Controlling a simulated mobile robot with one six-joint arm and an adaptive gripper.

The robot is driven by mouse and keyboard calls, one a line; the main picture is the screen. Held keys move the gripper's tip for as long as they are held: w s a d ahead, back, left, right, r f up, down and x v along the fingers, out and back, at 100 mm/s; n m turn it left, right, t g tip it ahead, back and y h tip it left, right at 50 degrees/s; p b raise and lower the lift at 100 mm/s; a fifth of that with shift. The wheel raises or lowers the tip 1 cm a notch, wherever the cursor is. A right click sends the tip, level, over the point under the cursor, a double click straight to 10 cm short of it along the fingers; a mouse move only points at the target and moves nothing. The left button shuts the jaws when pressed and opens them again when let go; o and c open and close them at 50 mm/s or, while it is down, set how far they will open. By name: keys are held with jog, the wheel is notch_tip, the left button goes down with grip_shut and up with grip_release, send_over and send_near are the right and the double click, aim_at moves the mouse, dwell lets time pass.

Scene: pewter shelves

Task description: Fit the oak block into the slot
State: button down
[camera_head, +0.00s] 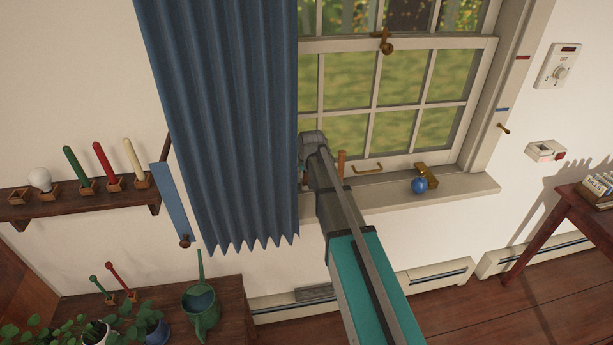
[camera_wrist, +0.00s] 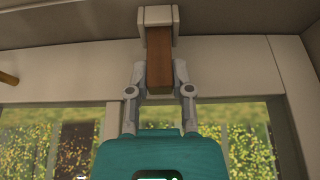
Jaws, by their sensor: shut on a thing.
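The oak block (camera_wrist: 158,45) is a brown wooden bar in the wrist view. My gripper (camera_wrist: 160,78) is shut on it, with one grey finger on each side. The block's far end meets a small cream bracket (camera_wrist: 158,14) at the top of the wrist view, which looks like the slot. The block lines up with the bracket, but I cannot tell how deep its end sits. In the head view my arm hides the gripper and the bracket. A brown upright piece (camera_head: 341,160) shows beside my arm at the window; I cannot tell whether it is the block.
A blue curtain (camera_head: 220,130) hangs left of my arm. The window sill (camera_head: 465,192) bears a blue ball (camera_head: 419,185) and a brass piece (camera_head: 428,172). A brass handle (camera_head: 368,169) is on the lower sash. A wall shelf (camera_head: 80,204) stands at the left.

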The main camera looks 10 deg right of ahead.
jog(key=shift+f, duration=0.15)
jog(key=c, duration=0.5)
grip_release()
jog(key=p+v, duration=1.1)
jog(key=v, duration=0.1)
dwell(0.5)
dwell(0.7)
jog(key=s+g, duration=0.1)
jog(key=s, duration=0.7)
jog(key=s+g, duration=0.2)
jog(key=s, duration=0.6)
jog(key=s+f+g, duration=0.1)
jog(key=s, duration=0.7)
jog(key=shift+s+g, duration=0.2)
jog(key=shift+g, duration=0.1)
